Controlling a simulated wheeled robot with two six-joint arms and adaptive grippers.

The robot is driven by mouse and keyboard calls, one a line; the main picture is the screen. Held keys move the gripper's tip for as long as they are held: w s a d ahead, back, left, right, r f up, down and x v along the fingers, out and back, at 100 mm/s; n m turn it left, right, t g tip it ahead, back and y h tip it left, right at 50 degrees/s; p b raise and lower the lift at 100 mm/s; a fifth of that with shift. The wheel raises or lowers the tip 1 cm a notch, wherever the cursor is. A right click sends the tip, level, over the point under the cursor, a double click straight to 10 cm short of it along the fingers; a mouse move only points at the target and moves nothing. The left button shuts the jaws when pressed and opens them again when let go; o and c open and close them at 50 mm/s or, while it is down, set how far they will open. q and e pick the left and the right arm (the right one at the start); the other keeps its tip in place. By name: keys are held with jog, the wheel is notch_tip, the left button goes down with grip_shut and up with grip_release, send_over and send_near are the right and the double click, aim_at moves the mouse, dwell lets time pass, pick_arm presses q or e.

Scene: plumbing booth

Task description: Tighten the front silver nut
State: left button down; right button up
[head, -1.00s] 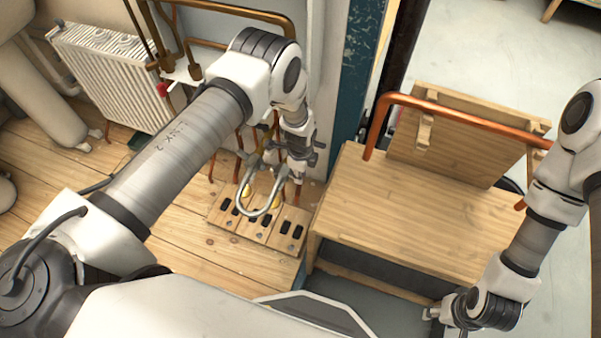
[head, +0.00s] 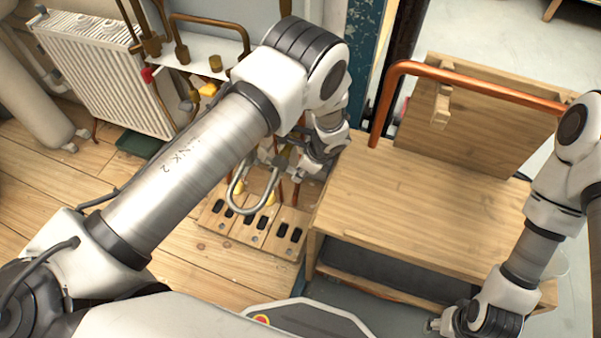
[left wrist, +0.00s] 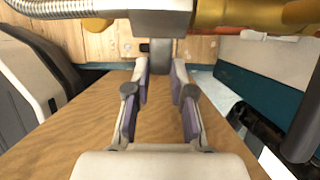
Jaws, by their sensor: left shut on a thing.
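The silver nut (left wrist: 160,22) shows at the top of the left wrist view, between a ribbed silver hose (left wrist: 85,7) and a brass fitting (left wrist: 255,14). My left gripper (left wrist: 160,62) is shut on the nut at its fingertips; the exact contact is hard to see. In the head view my left gripper (head: 290,160) is at the pipework above the wooden floor block, and my arm hides most of the nut there. The U-shaped silver hose (head: 233,197) hangs beside it. My right gripper (head: 440,324) is at the lower right, away from the pipework, its jaws unclear.
A wooden bench (head: 420,215) stands right of the pipework, with a copper pipe (head: 470,82) above it. A white radiator (head: 95,75) and brass pipes (head: 185,55) are at the left. The slotted wooden block (head: 225,222) lies below the hose.

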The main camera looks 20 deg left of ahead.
pick_arm(q)
jog(key=c, duration=1)
grip_release()
notch_tip(320, 180, up, 10)
